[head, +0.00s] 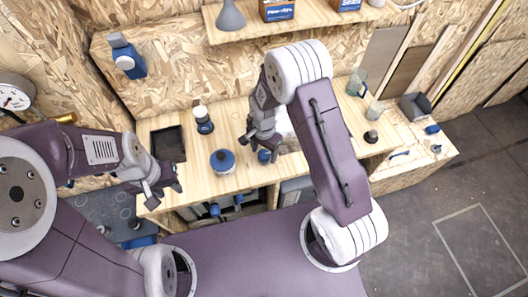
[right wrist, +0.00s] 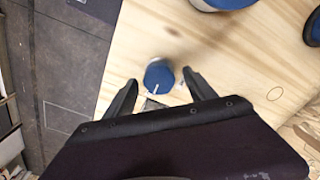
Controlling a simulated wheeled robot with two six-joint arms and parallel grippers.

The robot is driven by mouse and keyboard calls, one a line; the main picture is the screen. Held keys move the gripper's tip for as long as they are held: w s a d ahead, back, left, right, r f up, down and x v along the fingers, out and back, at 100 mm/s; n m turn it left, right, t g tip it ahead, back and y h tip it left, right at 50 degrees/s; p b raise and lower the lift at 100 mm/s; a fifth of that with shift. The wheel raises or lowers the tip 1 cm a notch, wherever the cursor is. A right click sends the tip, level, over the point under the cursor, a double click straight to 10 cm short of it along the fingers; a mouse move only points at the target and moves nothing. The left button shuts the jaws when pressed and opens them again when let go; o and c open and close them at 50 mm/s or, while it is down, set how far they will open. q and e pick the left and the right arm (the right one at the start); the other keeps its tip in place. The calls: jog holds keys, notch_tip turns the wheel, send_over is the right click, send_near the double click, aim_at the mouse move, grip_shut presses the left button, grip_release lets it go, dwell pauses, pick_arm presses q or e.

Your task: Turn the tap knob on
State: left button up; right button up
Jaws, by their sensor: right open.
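A small blue knob (right wrist: 158,77) with a white line on its face shows in the right wrist view, near the counter's edge. In the head view the blue knob (head: 264,156) is partly beside my right gripper (head: 258,142), which points down at it. My right gripper (right wrist: 161,88) is open in the wrist view, with one finger on each side of the knob. I cannot tell whether either finger touches it. My left gripper (head: 165,188) hangs over the left part of the counter, and its jaw opening is unclear.
A larger blue-topped jar (head: 222,161) stands left of the knob on the wooden counter (head: 185,182). A black tray (head: 168,144) and a blue-and-white cup (head: 203,119) are farther left. A shelf with boxes (head: 277,10) hangs above. Open floor lies at right.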

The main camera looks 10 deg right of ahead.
aim_at(264, 154)
notch_tip(264, 154, up, 9)
jog(key=shift+f+b, duration=0.2)
jog(key=shift+b, duration=0.4)
jog(key=shift+f, duration=0.1)
